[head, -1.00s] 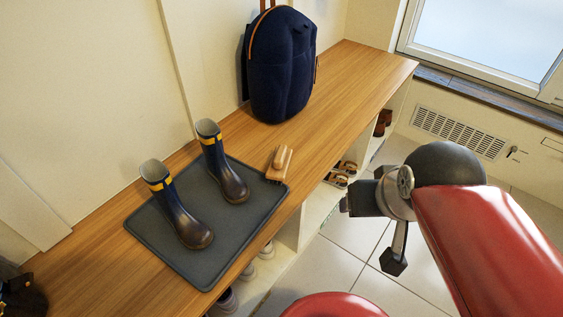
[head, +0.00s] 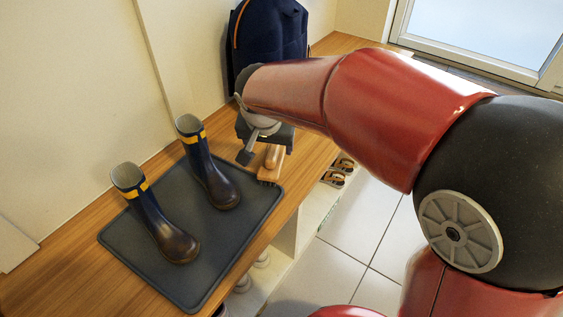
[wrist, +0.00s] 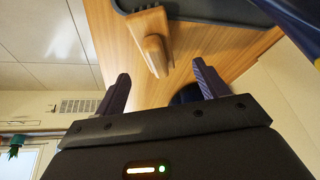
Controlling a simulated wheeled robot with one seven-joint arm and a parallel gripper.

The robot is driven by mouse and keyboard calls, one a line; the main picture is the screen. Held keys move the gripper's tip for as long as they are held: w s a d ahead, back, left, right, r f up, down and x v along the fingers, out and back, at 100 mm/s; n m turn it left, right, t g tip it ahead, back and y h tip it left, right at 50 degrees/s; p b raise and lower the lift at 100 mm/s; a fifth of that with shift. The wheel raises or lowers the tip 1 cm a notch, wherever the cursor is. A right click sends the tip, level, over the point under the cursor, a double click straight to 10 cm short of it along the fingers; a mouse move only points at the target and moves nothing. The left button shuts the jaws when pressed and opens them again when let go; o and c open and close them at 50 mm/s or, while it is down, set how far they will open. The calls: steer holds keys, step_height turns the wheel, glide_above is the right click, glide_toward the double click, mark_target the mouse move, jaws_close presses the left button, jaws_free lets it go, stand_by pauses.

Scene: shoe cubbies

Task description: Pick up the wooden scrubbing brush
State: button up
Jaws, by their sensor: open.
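The wooden scrubbing brush (head: 270,165) lies on the wooden bench top at the corner of the dark boot tray (head: 207,265). In the wrist view the brush (wrist: 152,40) shows ahead of the finger gap, with its rounded handle pointing toward my gripper. My gripper (wrist: 160,85) is open and empty, with one dark finger on each side. In the head view my gripper (head: 265,138) is over the bench just behind the brush, and my arm partly covers it. I cannot tell its exact height above the bench.
Two navy boots with yellow bands, a near one (head: 160,220) and a far one (head: 208,170), stand on the tray. A navy backpack (head: 268,35) stands behind my gripper against the wall. Sandals (head: 338,172) sit in a cubby below the bench. The floor at right is clear.

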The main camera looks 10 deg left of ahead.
mark_target(272, 152)
steer(key=x, duration=0.3)
steer(key=b+x, duration=0.1)
steer(key=x, duration=0.3)
steer(key=shift+d+f, duration=0.1)
steer(key=shift+d, duration=0.15)
steer(key=shift+c, duration=0.3)
steer(key=c, duration=1.1)
steer(key=shift+c, duration=0.3)
steer(key=shift+r, duration=0.2)
step_height(272, 152, up, 20)
steer(key=p, duration=0.3)
steer(key=shift+p, duration=0.35)
steer(key=shift+f, duration=0.15)
